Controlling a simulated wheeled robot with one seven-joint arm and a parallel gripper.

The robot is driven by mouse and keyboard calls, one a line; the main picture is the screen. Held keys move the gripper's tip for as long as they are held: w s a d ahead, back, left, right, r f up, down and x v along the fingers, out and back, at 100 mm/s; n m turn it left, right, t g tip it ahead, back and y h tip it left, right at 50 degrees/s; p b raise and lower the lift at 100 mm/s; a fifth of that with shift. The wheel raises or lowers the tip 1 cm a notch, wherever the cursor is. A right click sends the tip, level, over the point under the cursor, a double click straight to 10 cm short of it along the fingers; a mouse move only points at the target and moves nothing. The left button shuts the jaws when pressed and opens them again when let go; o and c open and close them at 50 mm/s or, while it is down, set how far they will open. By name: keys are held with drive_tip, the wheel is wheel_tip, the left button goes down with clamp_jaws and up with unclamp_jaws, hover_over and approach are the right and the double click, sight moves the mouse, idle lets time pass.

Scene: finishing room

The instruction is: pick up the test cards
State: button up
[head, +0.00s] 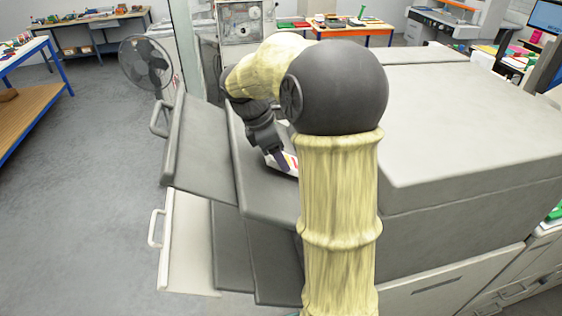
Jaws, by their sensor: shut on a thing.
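The test cards (292,162) show as a small white stack with red and dark marks on the grey tray (266,194) of the large machine. My gripper (278,160) reaches down over the tray from the far side and is shut on the cards. Its fingertips are small and partly dark against the tray. My arm hides the right part of the cards, so their full outline does not show.
The machine (470,120) fills the right side. Its open drawers with handles (154,228) stick out left below the tray. A fan (146,63) stands behind. A blue-legged bench (36,100) is at far left. The grey floor (85,200) at left is clear.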

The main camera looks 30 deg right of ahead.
wheel_tip(320, 180, up, 8)
drive_tip(key=shift+b, duration=0.65)
